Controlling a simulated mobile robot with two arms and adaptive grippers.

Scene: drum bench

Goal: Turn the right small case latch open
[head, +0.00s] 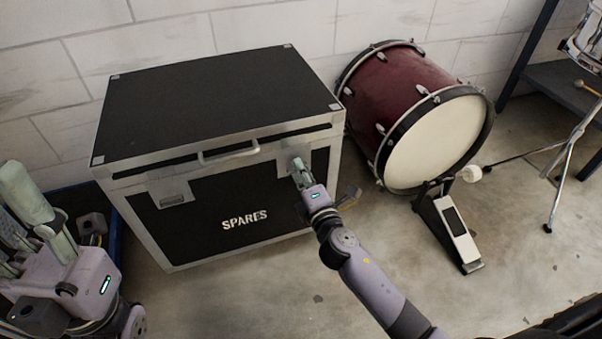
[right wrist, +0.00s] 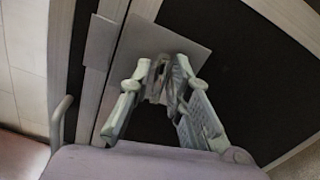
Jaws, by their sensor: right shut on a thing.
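The case (head: 205,210) is black with silver edges and the word SPARES on its front. Its right latch is mostly hidden behind my right gripper (head: 296,168) in the head view; the latch's grey backing plate (head: 319,160) shows beside it. In the right wrist view my right gripper (right wrist: 165,72) is shut on the right latch, in front of the plate (right wrist: 186,45). The left latch (head: 172,192) sits on the front at the left. My left gripper (head: 35,215) is at the far left, away from the case; its fingertips' opening is unclear.
A silver handle (head: 228,153) sits at the front top between the latches. A dark red bass drum (head: 400,95) stands right of the case, with a pedal (head: 450,225) in front. The floor in front of the case is clear.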

